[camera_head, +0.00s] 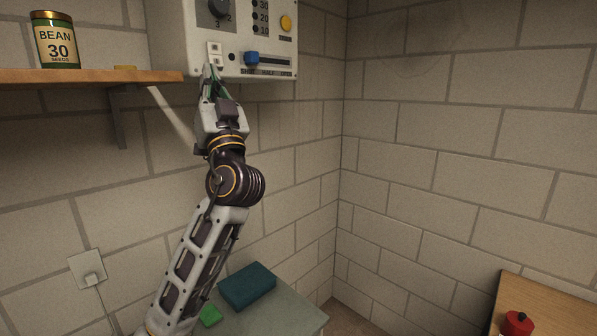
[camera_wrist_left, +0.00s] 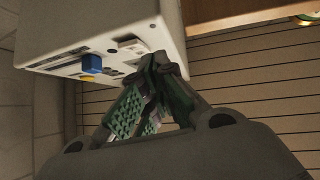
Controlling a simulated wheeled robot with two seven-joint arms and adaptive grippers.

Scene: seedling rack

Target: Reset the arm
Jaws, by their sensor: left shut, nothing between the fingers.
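My left arm reaches up from the bottom of the head view. Its gripper (camera_head: 208,70) is shut and empty, with the fingertips at the lower edge of a white control box (camera_head: 170,35), just below a small white switch (camera_head: 214,55). In the left wrist view the shut green-padded fingers (camera_wrist_left: 156,65) overlap the box (camera_wrist_left: 110,20) near its front face. I cannot tell whether they touch it. My right gripper is in neither view.
The box carries a black knob (camera_head: 219,10), a yellow button (camera_head: 286,22) and a blue slider (camera_head: 251,58). A wooden shelf (camera_head: 90,77) with a bean tin (camera_head: 55,40) is left of the gripper. A teal block (camera_head: 247,286) lies on a table below.

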